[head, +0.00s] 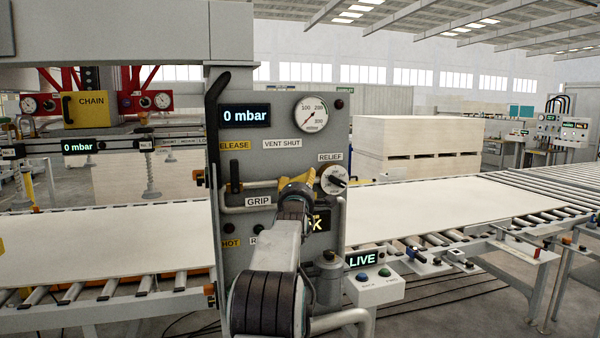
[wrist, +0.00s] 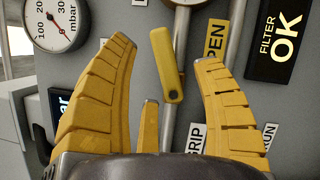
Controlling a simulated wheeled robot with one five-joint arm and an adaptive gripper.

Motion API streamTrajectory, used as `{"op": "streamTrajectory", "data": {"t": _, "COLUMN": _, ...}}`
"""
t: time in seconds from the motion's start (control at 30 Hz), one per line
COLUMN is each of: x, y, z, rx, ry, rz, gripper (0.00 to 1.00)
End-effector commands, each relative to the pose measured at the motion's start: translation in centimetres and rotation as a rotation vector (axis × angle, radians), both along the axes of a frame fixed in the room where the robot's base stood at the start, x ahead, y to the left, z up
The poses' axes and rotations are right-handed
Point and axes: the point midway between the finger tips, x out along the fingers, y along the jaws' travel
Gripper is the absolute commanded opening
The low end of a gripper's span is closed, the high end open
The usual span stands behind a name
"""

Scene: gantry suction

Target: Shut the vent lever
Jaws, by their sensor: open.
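The vent lever (wrist: 166,66) is a yellow bar with a dark round spot at its lower end in the wrist view. It leans slightly left of upright there, beside a yellow OPEN label (wrist: 215,40). My gripper (wrist: 165,52) is open, its yellow fingers spread on both sides of the lever in the picture. I cannot tell whether a finger touches it. In the head view my gripper (head: 285,184) is in front of the grey panel, below the VENT SHUT label (head: 282,143), and hides the lever.
The panel carries a round gauge (head: 311,113), a RELIEF dial (head: 334,179), a black handle (head: 235,173) at left and pipes. A button box (head: 374,288) stands out low at right. White boards lie on roller conveyors on both sides.

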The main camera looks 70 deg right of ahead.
Motion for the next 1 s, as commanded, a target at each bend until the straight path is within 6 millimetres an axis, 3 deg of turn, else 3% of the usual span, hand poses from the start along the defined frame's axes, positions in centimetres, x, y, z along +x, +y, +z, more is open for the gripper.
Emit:
{"op": "streamTrajectory", "data": {"t": 0.5, "x": 1.1, "y": -3.7, "z": 0.7, "rx": 0.002, "ry": 0.000, "rz": 0.002, "gripper": 0.61}}
{"op": "streamTrajectory", "data": {"t": 1.0, "x": 1.2, "y": -4.4, "z": 0.6, "rx": 0.001, "ry": -0.001, "rz": 0.001, "gripper": 0.61}}
